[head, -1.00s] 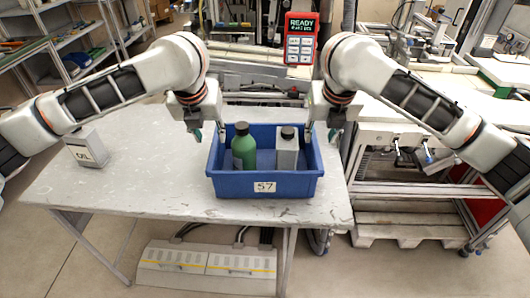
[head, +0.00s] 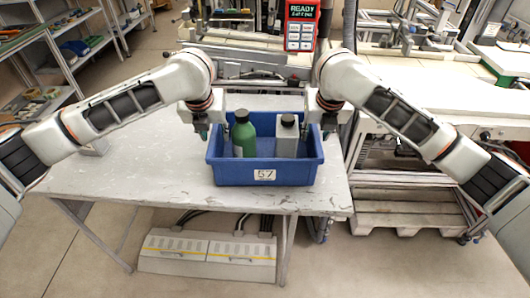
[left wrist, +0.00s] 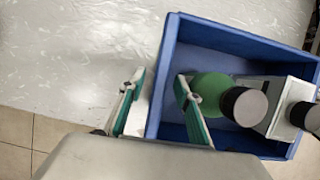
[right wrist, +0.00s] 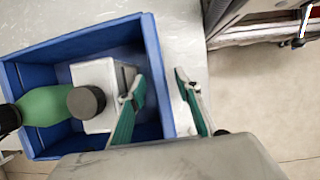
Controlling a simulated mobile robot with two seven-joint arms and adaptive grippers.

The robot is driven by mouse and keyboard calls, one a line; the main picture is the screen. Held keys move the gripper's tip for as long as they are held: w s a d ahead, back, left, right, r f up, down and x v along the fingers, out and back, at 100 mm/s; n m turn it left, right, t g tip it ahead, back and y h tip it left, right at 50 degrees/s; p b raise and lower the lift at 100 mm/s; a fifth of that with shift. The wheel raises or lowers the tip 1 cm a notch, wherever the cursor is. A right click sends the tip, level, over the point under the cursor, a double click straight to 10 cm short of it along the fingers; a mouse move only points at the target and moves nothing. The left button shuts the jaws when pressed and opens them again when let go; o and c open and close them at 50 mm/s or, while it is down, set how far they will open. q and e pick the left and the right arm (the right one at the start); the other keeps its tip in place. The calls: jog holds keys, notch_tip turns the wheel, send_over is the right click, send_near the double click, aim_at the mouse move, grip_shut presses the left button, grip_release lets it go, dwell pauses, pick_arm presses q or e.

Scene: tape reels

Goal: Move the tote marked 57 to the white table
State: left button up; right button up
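The blue tote (head: 230,175) with a "57" label on its front stands on a pale grey-white worn table (head: 110,180). It holds a green bottle (head: 244,138) and a light grey, dark-capped container (head: 287,140). My left gripper (left wrist: 158,90) is open, its fingers on either side of the tote's left wall, one inside beside the green bottle. My right gripper (right wrist: 160,88) is open, its fingers on either side of the tote's right wall, one inside beside the grey container. In the head view the fingertips are partly hidden by the tote's rim.
A white-topped bench (head: 430,95) stands at the right, with a wooden pallet (head: 410,215) below. A red device reading "READY" (head: 301,25) stands behind the tote. Shelves (head: 60,50) are at the back left. The table's left part is mostly clear.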

pick_arm(q)
jog(key=shift+w+f, duration=0.15)
jog(key=shift+f, duration=0.2)
pick_arm(e)
jog(key=shift+w+f, duration=0.15)
jog(key=shift+f, duration=0.2)
pick_arm(q)
grip_shut()
pick_arm(e)
grip_shut()
pick_arm(q)
jog(key=shift+r, duration=0.15)
pick_arm(e)
jog(key=shift+r, duration=0.15)
